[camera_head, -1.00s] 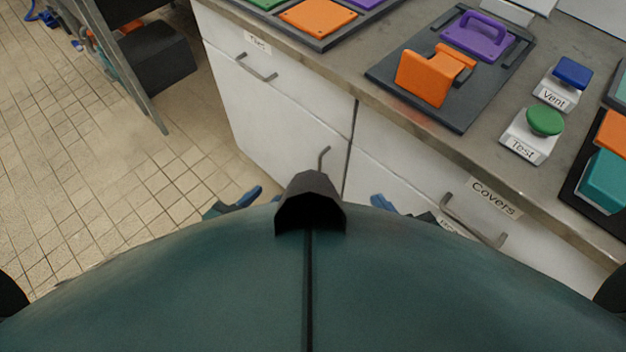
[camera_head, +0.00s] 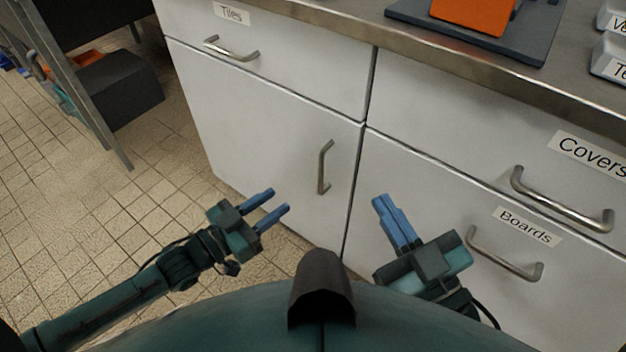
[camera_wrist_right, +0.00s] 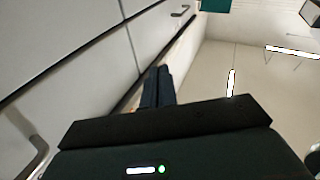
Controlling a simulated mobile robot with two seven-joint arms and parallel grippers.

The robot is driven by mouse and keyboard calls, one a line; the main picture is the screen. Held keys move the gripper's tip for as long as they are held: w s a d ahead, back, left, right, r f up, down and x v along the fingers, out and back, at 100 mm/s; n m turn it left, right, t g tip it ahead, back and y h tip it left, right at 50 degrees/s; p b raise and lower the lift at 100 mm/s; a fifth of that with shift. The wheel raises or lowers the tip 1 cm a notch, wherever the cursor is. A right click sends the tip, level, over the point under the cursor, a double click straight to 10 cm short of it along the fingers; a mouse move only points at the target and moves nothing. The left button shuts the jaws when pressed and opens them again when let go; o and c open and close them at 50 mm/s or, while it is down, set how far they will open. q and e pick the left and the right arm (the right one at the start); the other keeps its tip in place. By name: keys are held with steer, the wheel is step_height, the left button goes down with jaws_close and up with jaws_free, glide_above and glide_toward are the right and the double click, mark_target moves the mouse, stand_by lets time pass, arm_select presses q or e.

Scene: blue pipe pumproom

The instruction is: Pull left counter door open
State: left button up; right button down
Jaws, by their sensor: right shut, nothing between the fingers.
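The left counter door (camera_head: 250,130) is a white panel below the Tiles drawer, and it is closed. Its vertical metal handle (camera_head: 324,167) is near the door's right edge. My left gripper (camera_head: 272,205) is open and empty, left of and below the handle, apart from it. My right gripper (camera_head: 384,203) is shut and empty, right of the handle in front of the counter's right section. In the right wrist view, the right gripper's blue fingers (camera_wrist_right: 157,86) lie close together, with white counter fronts to their left.
The Tiles drawer (camera_head: 270,62), the Covers drawer (camera_head: 470,150) and the Boards front (camera_head: 440,200) are closed, with protruding handles. A metal worktop edge (camera_head: 420,55) overhangs them. A dark frame with a black box (camera_head: 115,88) stands at the left. Tiled floor (camera_head: 90,210) is open there.

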arm_select(q)
steer(key=b+x, duration=0.3)
steer(key=x, duration=0.8)
arm_select(e)
steer(key=shift+a+m+t+y, duration=0.25)
steer(key=shift+m+t+y, duration=0.05)
steer(key=shift+m+y, duration=0.1)
steer(key=shift+r, duration=0.1)
arm_select(q)
steer(key=shift+c, duration=0.3)
steer(key=c, duration=0.6)
jaws_close()
arm_select(e)
steer(key=shift+f, duration=0.2)
